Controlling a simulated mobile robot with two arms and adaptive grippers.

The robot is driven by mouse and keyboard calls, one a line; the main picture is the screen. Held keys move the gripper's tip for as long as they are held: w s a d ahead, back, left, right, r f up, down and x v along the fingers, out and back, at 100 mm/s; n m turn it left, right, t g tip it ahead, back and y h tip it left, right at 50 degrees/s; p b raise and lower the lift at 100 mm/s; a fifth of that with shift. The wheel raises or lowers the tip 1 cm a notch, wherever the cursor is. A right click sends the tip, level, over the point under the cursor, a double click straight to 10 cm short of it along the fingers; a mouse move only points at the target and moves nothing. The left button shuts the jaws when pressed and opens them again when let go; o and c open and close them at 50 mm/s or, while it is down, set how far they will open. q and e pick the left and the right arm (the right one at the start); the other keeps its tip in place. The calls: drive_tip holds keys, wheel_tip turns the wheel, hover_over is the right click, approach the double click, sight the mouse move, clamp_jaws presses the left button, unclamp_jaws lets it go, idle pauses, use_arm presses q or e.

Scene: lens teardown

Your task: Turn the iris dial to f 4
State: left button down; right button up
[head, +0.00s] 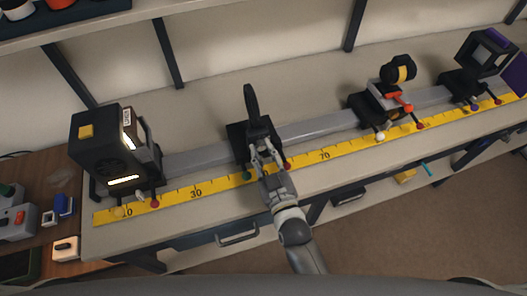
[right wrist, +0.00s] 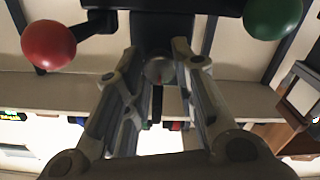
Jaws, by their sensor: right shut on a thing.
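A black holder (head: 240,134) with a thin dark upright plate (head: 251,103) sits on the rail near the middle in the head view. My right gripper (head: 262,154) reaches its front side from below. In the right wrist view my right gripper (right wrist: 161,85) has its fingers on both sides of a small grey round knob (right wrist: 159,70), which looks like the iris dial, and is shut on it. Any f marks or pointer are too small or hidden to read. A red ball knob (right wrist: 48,46) and a green ball knob (right wrist: 272,14) flank it. My left gripper is not in view.
A black lamp box (head: 100,145) stands at the rail's left end. An orange and black holder (head: 388,97) and a dark framed box (head: 482,55) stand to the right. A yellow ruler (head: 222,188) runs along the bench front. Small parts lie on the brown table (head: 75,183) at left.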

drive_tip(key=shift+r+m, duration=0.15)
drive_tip(key=shift+m, duration=0.15)
drive_tip(key=shift+m+p, duration=0.5)
drive_tip(key=shift+m, duration=0.4)
drive_tip(key=shift+m+p, duration=0.4)
drive_tip(key=shift+m, duration=1.3)
drive_tip(key=shift+w+r, duration=0.1)
drive_tip(key=o, duration=1)
drive_tip(key=shift+o, duration=0.3)
